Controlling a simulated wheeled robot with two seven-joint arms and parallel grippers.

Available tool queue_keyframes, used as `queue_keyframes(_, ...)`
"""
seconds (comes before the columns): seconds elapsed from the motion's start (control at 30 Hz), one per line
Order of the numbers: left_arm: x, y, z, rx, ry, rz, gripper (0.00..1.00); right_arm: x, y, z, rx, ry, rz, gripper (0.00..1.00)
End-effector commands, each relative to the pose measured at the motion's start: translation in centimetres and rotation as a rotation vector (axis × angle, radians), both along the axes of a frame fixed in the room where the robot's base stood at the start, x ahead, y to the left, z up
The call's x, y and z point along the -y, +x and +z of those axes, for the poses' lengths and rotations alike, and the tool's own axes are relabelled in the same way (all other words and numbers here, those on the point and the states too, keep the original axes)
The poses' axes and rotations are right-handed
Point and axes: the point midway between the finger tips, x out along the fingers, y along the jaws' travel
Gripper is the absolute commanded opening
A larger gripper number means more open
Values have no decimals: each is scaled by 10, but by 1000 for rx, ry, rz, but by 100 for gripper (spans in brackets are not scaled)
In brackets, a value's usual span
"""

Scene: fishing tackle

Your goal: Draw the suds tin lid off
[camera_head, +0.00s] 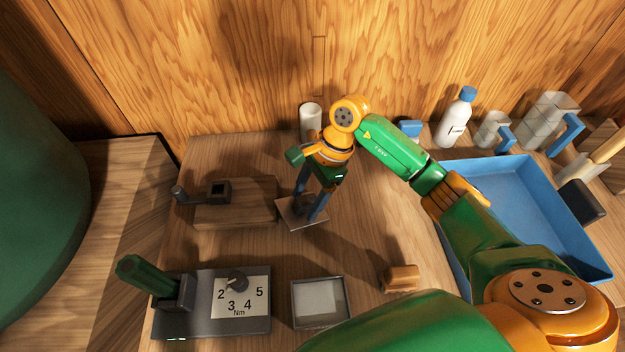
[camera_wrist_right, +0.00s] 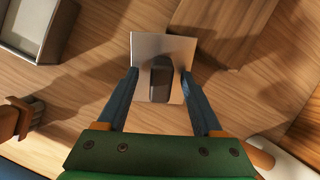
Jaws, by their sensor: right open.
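A square light plate with a dark upright block-like handle, apparently the lid (camera_head: 289,212), shows below my right gripper (camera_head: 308,207). In the right wrist view the lid (camera_wrist_right: 148,45) lies between and beyond the fingertips. My right gripper (camera_wrist_right: 160,75) is open, pointing down, its two blue fingers on either side of the dark handle (camera_wrist_right: 160,80) with gaps. I cannot tell whether anything is under the lid. An open grey square box (camera_head: 320,302), perhaps the suds tin, stands nearer the front with a pale inside. My left gripper is not in view.
A wooden block with a dark clamp (camera_head: 235,203) is left of the lid. A dial box (camera_head: 240,295) with a green handle is front left. A small tan piece (camera_head: 402,278) lies right of the grey box. A blue tray (camera_head: 520,180) and white bottle (camera_head: 455,120) are right.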

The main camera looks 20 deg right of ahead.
Motion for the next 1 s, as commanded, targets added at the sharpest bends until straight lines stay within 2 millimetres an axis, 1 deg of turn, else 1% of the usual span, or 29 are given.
queue_keyframes(0.1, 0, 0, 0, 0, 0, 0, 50, -1, 0, -3, 0, 0, -1, 68)
queue_keyframes(0.23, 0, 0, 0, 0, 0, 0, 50, -1, 0, -3, 1, 0, -1, 68)
queue_keyframes(0.27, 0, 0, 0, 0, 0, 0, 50, -1, 0, -3, 0, 0, -1, 65)
queue_keyframes(0.3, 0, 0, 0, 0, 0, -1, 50, -1, 0, -3, 0, 0, -1, 54)
queue_keyframes(0.37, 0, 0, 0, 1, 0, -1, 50, -1, 0, -3, 0, 0, -2, 38)
queue_keyframes(0.4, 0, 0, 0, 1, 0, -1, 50, -1, 0, -3, 0, 0, -2, 27)
queue_keyframes(0.47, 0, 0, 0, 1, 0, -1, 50, -1, 0, -3, -1, 0, -2, 11)
queue_keyframes(0.5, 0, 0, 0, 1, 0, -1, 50, -1, 0, -3, -1, 0, -2, 0)
queue_keyframes(0.73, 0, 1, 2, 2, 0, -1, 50, -1, 0, 0, 0, 1, -1, 0)
queue_keyframes(1.0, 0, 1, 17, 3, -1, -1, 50, -1, 0, 23, 0, 0, -2, 0)
